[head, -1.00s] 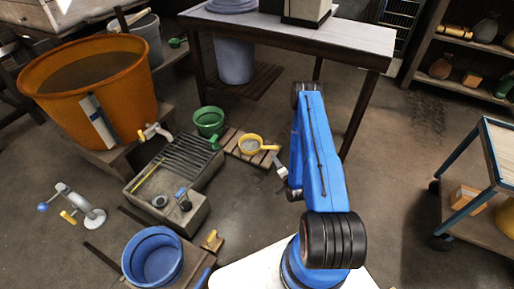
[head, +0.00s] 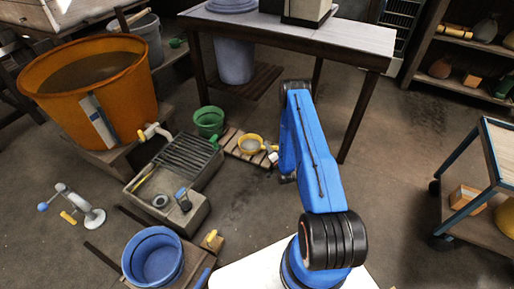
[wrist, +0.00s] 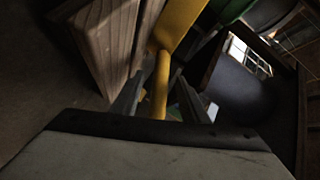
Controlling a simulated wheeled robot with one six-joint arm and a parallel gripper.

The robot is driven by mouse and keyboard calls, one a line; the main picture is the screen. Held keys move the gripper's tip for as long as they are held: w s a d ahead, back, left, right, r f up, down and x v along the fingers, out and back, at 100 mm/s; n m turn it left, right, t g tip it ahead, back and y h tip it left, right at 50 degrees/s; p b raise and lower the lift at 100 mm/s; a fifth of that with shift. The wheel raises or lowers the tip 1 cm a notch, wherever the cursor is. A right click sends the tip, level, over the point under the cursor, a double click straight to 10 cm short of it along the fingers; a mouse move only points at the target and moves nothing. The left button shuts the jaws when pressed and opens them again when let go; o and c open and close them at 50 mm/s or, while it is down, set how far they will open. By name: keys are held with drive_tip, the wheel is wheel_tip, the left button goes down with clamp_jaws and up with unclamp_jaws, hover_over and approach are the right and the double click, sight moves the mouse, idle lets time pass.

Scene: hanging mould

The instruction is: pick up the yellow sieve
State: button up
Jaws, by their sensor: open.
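The yellow sieve (head: 249,144) lies on a low wooden slatted pallet (head: 233,146), its handle pointing right. In the wrist view, the yellow sieve (wrist: 180,22) shows at the top, with its handle running down between my jaws. My gripper (head: 273,158) is at the handle's end in the head view, partly hidden by my arm. In the wrist view, my gripper (wrist: 162,98) is open, with one finger on each side of the handle. Whether either finger touches the handle, I cannot tell.
A green bucket (head: 209,121) stands just left of the sieve, beside a stone sink with a slatted grate (head: 188,150). A wooden table (head: 290,36) stands behind, its front leg right of my gripper. Open floor (head: 400,170) lies to the right.

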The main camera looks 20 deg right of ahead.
drive_tip(key=shift+w+d+f, duration=0.1)
drive_tip(key=shift+w, duration=0.5)
clamp_jaws()
